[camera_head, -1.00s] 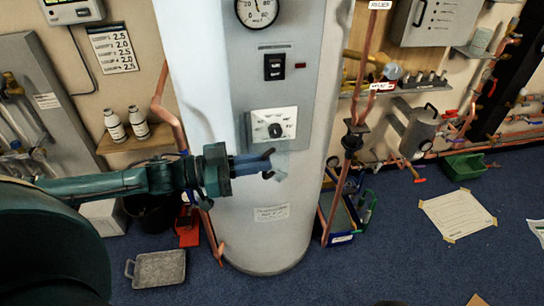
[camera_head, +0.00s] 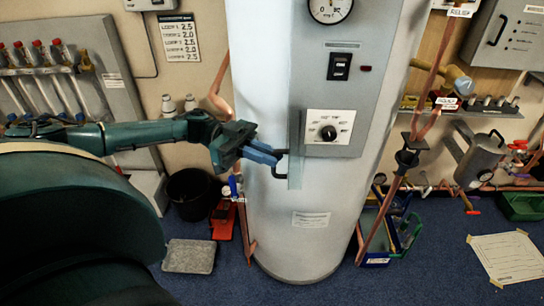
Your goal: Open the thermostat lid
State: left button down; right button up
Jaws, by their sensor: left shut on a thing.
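The thermostat's white dial plate (camera_head: 324,116) with its black knob (camera_head: 329,133) is on the grey panel of the tall white tank. A clear, pale lid (camera_head: 295,170) shows as a narrow upright strip at the plate's left edge. It stands swung out to the left, and the knob is uncovered. My left gripper (camera_head: 279,158) reaches in from the left, with its blue fingers shut on the dark lid handle (camera_head: 285,153) at the strip's left side. The fingers partly hide the handle. My right gripper is not in view.
The tank (camera_head: 299,245) fills the middle. A copper pipe (camera_head: 375,235) rises on its right, and another is on its left. A black bucket (camera_head: 188,195), a red object (camera_head: 222,220) and a grey tray (camera_head: 189,256) are on the blue floor at left.

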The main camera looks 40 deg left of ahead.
pick_arm(q)
jog(key=shift+w+a+r, duration=0.15)
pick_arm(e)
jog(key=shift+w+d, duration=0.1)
pick_arm(q)
jog(key=c, duration=1.8)
grip_release()
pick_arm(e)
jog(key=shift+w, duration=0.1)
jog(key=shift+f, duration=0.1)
